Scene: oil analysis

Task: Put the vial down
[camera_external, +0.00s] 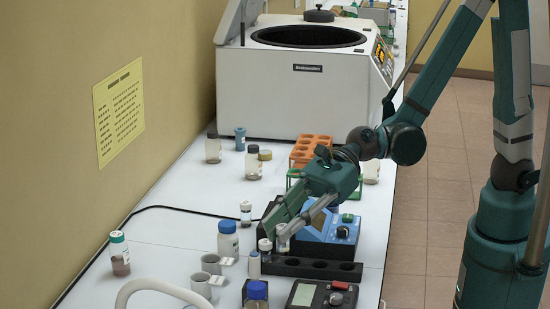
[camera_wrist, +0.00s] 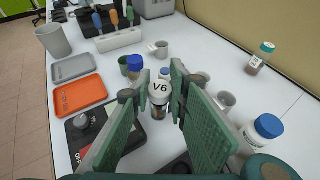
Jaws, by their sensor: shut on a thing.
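My gripper (camera_external: 275,236) points down and left over the near part of the bench, by the left end of a black rack (camera_external: 312,268) with round holes. In the wrist view my gripper (camera_wrist: 158,103) has its two green fingers on either side of a small vial (camera_wrist: 158,94) with a white cap marked V6, and is shut on it. The vial looks upright. In the external view two small capped vials show close to the fingertips; I cannot tell from there how far the held vial's base is from the rack.
A blue device (camera_external: 335,232) stands right of the gripper, and a white bottle (camera_external: 228,239) and mugs (camera_external: 211,264) stand left of it. A meter (camera_external: 320,294) is in front. An orange tray (camera_wrist: 80,96) lies left in the wrist view. The white centrifuge (camera_external: 300,85) stands behind.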

